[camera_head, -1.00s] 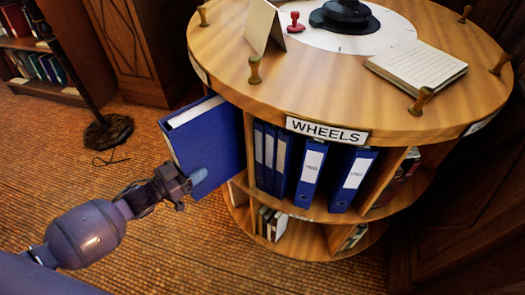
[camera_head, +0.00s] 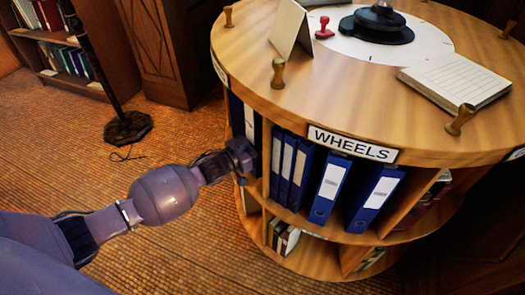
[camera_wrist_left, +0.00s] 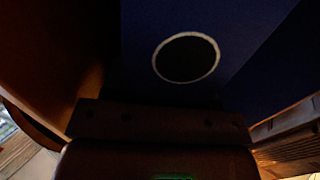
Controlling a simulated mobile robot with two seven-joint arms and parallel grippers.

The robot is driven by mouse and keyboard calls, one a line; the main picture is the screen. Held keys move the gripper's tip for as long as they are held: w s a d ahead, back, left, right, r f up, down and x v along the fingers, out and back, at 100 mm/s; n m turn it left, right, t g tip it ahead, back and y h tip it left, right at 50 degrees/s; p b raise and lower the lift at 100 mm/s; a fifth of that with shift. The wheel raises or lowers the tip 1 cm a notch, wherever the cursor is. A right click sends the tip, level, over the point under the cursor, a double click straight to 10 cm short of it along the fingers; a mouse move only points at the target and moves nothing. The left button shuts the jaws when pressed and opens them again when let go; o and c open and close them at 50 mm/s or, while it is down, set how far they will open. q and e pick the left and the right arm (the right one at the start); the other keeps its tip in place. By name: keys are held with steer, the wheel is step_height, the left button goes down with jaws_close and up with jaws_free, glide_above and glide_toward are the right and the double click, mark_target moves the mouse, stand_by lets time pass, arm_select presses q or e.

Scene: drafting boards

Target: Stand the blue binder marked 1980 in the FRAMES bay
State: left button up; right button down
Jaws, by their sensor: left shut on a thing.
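My left gripper (camera_head: 243,158) is at the mouth of the bay left of the WHEELS bay on the round wooden stand (camera_head: 400,140). It is shut on a blue binder (camera_head: 237,112), which stands about upright, mostly inside that bay. The left wrist view shows the dark blue binder (camera_wrist_left: 150,75) close up, with a pale-rimmed round hole in it. Its 1980 marking cannot be read. The plate (camera_head: 219,70) above that bay is edge-on and its word cannot be read. My right gripper is not in view.
The WHEELS bay (camera_head: 352,144) holds several blue binders (camera_head: 330,188), close right of my gripper. A dark pole stand (camera_head: 124,127) is on the floor at left.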

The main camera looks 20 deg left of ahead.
arm_select(q)
steer(key=shift+f+b, duration=0.55)
steer(key=shift+f, duration=0.85)
steer(key=shift+w+d+f, duration=0.1)
steer(key=shift+f, duration=0.25)
steer(key=shift+r, duration=0.15)
steer(key=shift+f, duration=0.2)
steer(key=o, duration=1.3)
